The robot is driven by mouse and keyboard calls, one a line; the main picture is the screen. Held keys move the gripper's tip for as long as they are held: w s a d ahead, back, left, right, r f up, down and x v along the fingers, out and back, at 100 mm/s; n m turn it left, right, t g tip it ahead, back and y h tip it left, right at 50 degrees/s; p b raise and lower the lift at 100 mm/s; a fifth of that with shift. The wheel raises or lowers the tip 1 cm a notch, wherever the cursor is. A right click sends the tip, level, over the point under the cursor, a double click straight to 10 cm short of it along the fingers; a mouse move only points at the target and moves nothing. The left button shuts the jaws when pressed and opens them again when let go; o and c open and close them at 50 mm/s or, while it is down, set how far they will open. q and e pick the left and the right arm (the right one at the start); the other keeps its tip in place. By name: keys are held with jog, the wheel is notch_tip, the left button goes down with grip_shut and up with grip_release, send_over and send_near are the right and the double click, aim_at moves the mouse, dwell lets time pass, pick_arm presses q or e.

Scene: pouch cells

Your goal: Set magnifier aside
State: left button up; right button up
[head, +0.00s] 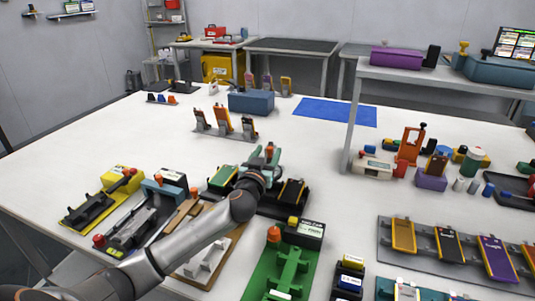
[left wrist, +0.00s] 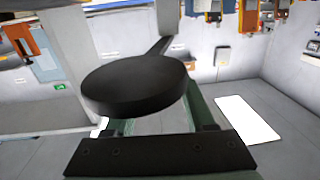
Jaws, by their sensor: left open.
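My left gripper (head: 264,158) has greenish fingers and stands over the middle of the white table, above a row of fixtures. It is open. In the left wrist view a black round disc with a thin dark handle, looking like the magnifier (left wrist: 135,85), lies across the view in front of my green fingers and hides part of them. I cannot tell whether it touches them. I cannot make out the magnifier in the head view. My right gripper does not show.
A black fixture (head: 291,194) is just right of my left gripper, a green one (head: 290,268) nearer. Yellow (head: 100,200) and grey fixtures stand left. A blue box (head: 251,102) and blue mat (head: 335,112) lie farther back.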

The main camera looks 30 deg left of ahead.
pick_arm(q)
grip_shut()
dwell(1.4)
